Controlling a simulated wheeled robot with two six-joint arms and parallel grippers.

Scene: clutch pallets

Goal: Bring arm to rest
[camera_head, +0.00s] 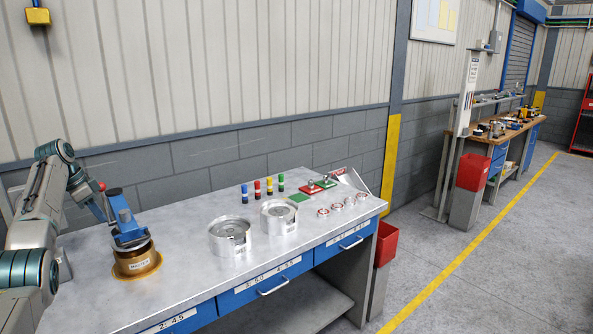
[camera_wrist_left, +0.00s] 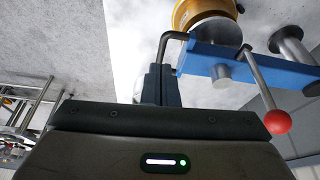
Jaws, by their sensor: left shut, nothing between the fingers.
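My left arm comes in from the left in the head view, and its gripper (camera_head: 92,203) is at the left end of the workbench, beside a blue clamp-like device (camera_head: 126,222) with a red ball knob. In the left wrist view my gripper's dark fingers (camera_wrist_left: 164,84) are shut and empty. The device's blue bar (camera_wrist_left: 244,66), its lever with a red knob (camera_wrist_left: 277,122) and a bent black rod show just beyond them. I cannot tell whether the fingers touch the device. My right gripper is not in view.
The device stands by a brass round part (camera_head: 137,264) on the grey workbench (camera_head: 185,285). Two silver cylindrical fixtures (camera_head: 230,238) stand mid-bench. The front left bench top is clear.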

